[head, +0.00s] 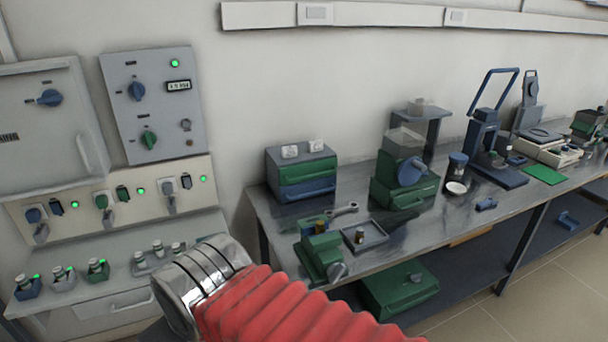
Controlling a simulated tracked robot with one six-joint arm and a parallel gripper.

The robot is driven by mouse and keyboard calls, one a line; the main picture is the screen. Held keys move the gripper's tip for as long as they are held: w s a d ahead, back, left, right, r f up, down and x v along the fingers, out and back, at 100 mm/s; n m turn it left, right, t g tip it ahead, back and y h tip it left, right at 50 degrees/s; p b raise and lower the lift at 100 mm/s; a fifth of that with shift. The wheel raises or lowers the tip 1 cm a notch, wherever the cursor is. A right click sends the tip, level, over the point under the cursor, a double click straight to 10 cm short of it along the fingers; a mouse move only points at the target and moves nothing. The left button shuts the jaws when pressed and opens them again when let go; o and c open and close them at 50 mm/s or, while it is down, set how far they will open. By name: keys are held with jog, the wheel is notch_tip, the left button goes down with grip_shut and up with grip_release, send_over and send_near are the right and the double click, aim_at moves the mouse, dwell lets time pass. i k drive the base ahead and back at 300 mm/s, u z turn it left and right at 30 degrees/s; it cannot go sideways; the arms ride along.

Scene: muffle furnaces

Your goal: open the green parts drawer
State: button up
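The green parts drawer (310,171) is the upper drawer of a small grey cabinet (284,159) at the back left of the workbench. Its front looks flush with the cabinet, so it appears shut. A blue drawer (308,188) sits directly below it and also appears shut. Two small white objects (302,149) stand on the cabinet top. My arm, with a red bellows sleeve and a shiny metal cuff, crosses the lower middle of the view, in front of and below the cabinet. My gripper's fingers do not show.
The grey workbench (345,195) carries a green vise (321,256), a wrench (341,210), a shallow tray (364,236) and a green machine (405,186) right of the cabinet. A control panel (157,105) hangs on the left wall. Some bare bench top lies before the drawers.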

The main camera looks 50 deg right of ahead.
aim_at(300, 172)
jog(key=i, duration=0.9)
jog(key=z, duration=0.05)
